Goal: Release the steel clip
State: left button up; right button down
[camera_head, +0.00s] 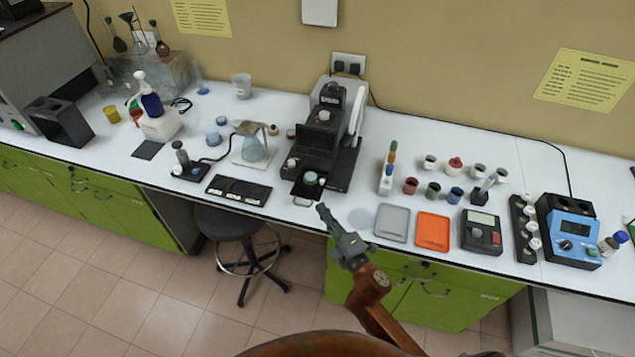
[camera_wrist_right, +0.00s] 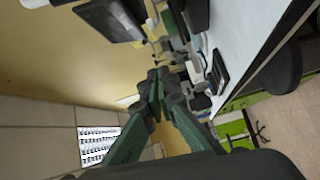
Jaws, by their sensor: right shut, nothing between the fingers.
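I cannot make out the steel clip for certain in either view. A small pale loop (camera_head: 303,201) shows at the table's front edge, below the black analysis instrument (camera_head: 325,140); I cannot tell what it is. My right gripper (camera_head: 321,208) is shut and empty, in front of the table edge and just right of the loop in the head view. Its closed fingertips (camera_wrist_right: 157,88) also show in the right wrist view, with nothing between them. My left gripper is in neither view.
The white table (camera_head: 360,185) holds a flask on a stand (camera_head: 255,148), a black tray (camera_head: 238,190), a grey tray (camera_head: 393,222), an orange tray (camera_head: 433,231), several small cups and a blue meter (camera_head: 572,240). A stool (camera_head: 226,222) stands below.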

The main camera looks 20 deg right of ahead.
jog(key=w, duration=0.9)
jog(key=shift+w+d, duration=0.2)
jog(key=shift+w, duration=0.05)
jog(key=shift+d, duration=0.55)
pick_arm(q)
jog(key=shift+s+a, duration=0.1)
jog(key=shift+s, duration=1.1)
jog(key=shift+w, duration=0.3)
pick_arm(e)
jog(key=shift+s, duration=0.1)
